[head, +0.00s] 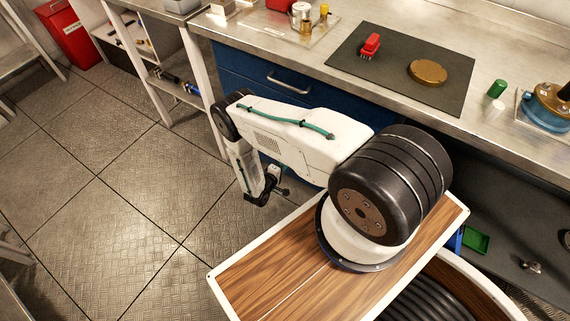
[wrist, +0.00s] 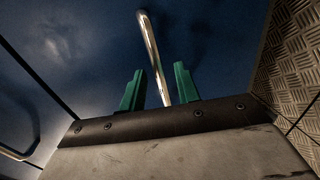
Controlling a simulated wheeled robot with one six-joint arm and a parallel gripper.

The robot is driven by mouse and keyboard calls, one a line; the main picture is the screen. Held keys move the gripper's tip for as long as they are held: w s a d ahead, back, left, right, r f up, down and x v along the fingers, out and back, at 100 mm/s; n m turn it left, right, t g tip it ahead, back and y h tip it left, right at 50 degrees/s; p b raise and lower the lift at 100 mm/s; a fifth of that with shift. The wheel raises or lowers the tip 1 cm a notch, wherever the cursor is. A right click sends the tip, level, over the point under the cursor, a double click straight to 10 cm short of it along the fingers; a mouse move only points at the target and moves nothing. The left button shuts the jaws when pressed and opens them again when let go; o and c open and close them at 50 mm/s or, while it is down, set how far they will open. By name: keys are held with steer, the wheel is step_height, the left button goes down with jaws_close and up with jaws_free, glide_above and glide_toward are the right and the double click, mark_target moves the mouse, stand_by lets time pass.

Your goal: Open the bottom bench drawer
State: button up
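The blue bench drawers (head: 235,68) show under the worktop in the head view, with a metal handle (head: 289,82) on the upper front. My arm hides the lower fronts there. In the wrist view, a blue drawer front (wrist: 220,40) fills most of the picture. Its metal bar handle (wrist: 150,45) runs between the two green fingers of my gripper (wrist: 159,88). The fingers are apart, with a gap visible on each side of the bar. How deep the bar sits between them I cannot tell. In the head view my gripper (head: 268,190) hangs low beside the bench.
Another handle (wrist: 18,150) shows at the wrist view's left, past a dark seam. Tread-plate floor (head: 110,190) is clear left of my arm. A shelf leg (head: 200,70) stands near the drawers. The worktop (head: 490,60) holds a dark mat (head: 390,85).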

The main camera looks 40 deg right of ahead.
steer(key=shift+d, duration=0.2)
jaws_close()
steer(key=shift+a, duration=0.15)
